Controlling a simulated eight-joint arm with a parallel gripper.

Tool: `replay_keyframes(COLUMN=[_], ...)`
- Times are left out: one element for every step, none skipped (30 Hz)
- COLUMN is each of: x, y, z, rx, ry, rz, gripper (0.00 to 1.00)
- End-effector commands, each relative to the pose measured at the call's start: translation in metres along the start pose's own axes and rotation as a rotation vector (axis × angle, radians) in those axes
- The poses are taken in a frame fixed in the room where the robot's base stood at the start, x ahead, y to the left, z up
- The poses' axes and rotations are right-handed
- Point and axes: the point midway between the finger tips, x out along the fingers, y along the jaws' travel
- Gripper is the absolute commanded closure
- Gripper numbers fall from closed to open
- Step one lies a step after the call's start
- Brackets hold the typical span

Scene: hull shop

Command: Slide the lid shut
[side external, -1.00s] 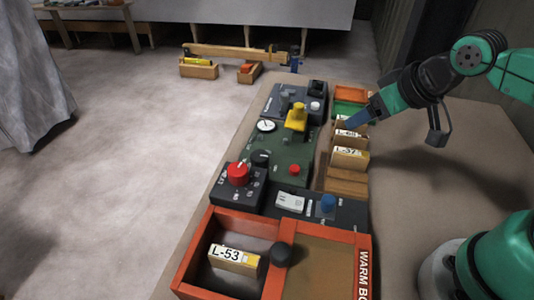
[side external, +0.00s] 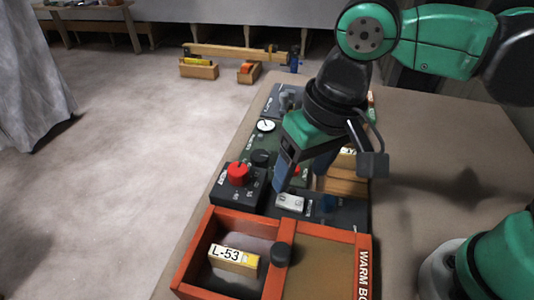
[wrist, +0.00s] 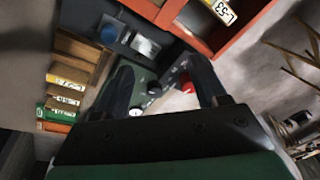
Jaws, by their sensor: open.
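The orange box (side external: 191,262) marked "WARM BO…" stands at the near end of the bench. Its lid (side external: 325,268), a brown panel with a black knob (side external: 281,254) at its left edge, covers the right part. The left part is open and shows a block labelled L-53 (side external: 233,260). My gripper (side external: 303,172) points down, open and empty, above the control panel just behind the box, apart from the knob. The wrist view shows both fingers spread (wrist: 162,80), with the box (wrist: 248,38) at the top; the knob is not clear there.
The control panel behind the box carries a red knob (side external: 238,173), a white switch (side external: 290,202) and a round gauge (side external: 265,126). A wooden rack (side external: 343,185) of labelled blocks, partly hidden by my arm, is beside it. The bench to the right is bare.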

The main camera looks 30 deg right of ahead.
Motion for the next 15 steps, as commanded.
replay_keyframes(x=[0.0,0.001,0.001,0.001,0.001,0.001,0.001,0.001,0.003,0.004,0.007,0.01,0.013,0.017,0.022], y=[-0.02,-0.029,-0.038,-0.044,-0.049,-0.054,-0.056,-0.058,-0.059,-0.06,-0.06,-0.059,-0.059,-0.058,-0.057], z=[0.012,0.018,0.026,0.031,0.036,0.041,0.043,0.045,0.047,0.048,0.048,0.049,0.049,0.05,0.05], rx=[-0.015,-0.013,-0.011,-0.009,-0.007,-0.005,-0.003,-0.002,0.0,0.002,0.003,0.004,0.004,0.004,0.004], ry=[-0.047,-0.07,-0.095,-0.11,-0.123,-0.135,-0.142,-0.146,-0.15,-0.151,-0.152,-0.152,-0.152,-0.151,-0.151], rz=[0.019,0.034,0.053,0.066,0.079,0.092,0.1,0.105,0.11,0.112,0.113,0.114,0.113,0.113,0.113], gripper=[0.35,0.35,0.35,0.35,0.35,0.35,0.35,0.35,0.35,0.35,0.35,0.35,0.35,0.35,0.35])
